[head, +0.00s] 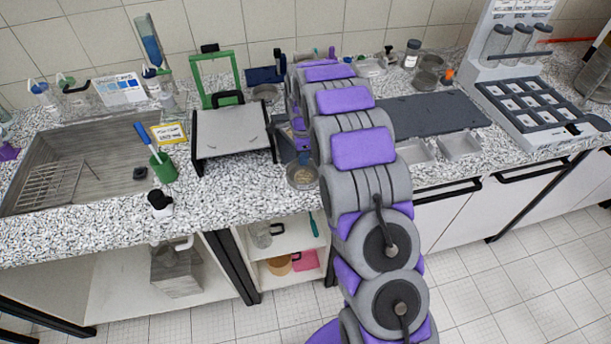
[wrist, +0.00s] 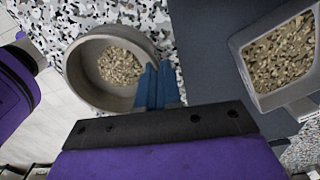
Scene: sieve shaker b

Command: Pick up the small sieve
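The small sieve (head: 302,176) is a round grey metal bowl shape with tan grains showing inside. In the head view it is at the counter's front edge, just left of my arm. In the wrist view the small sieve (wrist: 84,78) fills the upper left, its open top towards the camera. My gripper (wrist: 157,72) has two blue fingers close together at the sieve's right wall, and they appear closed on its rim. The fingertips are partly hidden by the wall. I cannot tell whether the sieve rests on the counter.
A square metal container (wrist: 240,60) with tan grains is at the right in the wrist view. A grey-topped stand (head: 230,132) is left of the sieve. A dark mat (head: 430,113) and a rack (head: 540,110) are on the right. The sink (head: 85,160) is on the left.

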